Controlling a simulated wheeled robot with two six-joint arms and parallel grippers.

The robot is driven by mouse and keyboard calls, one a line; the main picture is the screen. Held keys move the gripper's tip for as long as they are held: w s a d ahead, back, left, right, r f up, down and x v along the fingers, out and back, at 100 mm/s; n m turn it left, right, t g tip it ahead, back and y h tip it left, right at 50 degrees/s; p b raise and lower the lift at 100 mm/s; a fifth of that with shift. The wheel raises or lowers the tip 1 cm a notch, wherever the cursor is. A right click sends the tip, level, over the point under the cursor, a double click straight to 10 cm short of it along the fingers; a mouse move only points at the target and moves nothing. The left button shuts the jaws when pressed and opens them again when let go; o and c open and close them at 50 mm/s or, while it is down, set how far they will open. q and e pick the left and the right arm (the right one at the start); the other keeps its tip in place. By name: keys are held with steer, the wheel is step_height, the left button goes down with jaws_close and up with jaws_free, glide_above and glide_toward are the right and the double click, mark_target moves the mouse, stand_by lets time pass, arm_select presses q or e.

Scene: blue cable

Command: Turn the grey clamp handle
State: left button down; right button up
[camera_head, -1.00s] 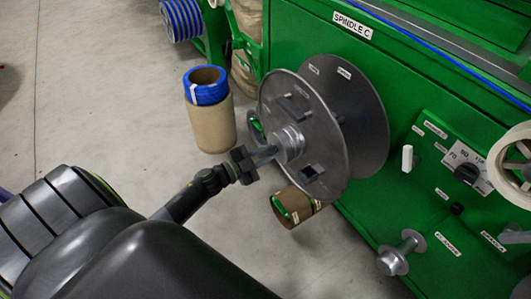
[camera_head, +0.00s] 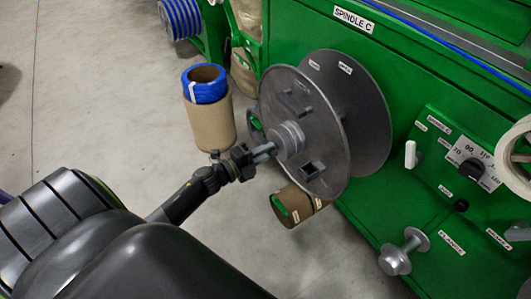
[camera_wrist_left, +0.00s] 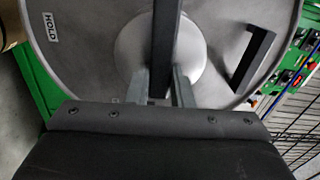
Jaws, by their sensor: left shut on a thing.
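A grey flanged reel (camera_head: 328,165) sits on the green machine's spindle, with the round light-grey clamp hub (camera_head: 290,139) at the centre of its near face. My left gripper (camera_head: 262,153) reaches in from the lower left to this hub. In the left wrist view, the two grey fingers (camera_wrist_left: 161,88) stand on either side of the dark grey clamp handle bar (camera_wrist_left: 166,42), shut on it, in front of the pale hub (camera_wrist_left: 192,52). The handle's far end runs out of the top of that view. My right gripper is not in view.
A cardboard core with blue cable (camera_head: 208,115) stands on the floor left of the reel. Another brown core (camera_head: 298,204) is below it. The green cabinet (camera_head: 400,60) carries a white lever (camera_head: 410,154), a dial (camera_head: 471,168) and a grey flange knob (camera_head: 401,253).

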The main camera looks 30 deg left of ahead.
arm_select(q)
steer(key=shift+f+m, duration=0.1)
steer(key=shift+m, duration=0.4)
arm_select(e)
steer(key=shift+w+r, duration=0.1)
arm_select(q)
steer(key=c, duration=1.3)
jaws_free()
steer(key=shift+s, duration=0.1)
steer(key=v, duration=1.7)
steer(key=shift+s+b, duration=0.15)
steer(key=shift+b, duration=0.2)
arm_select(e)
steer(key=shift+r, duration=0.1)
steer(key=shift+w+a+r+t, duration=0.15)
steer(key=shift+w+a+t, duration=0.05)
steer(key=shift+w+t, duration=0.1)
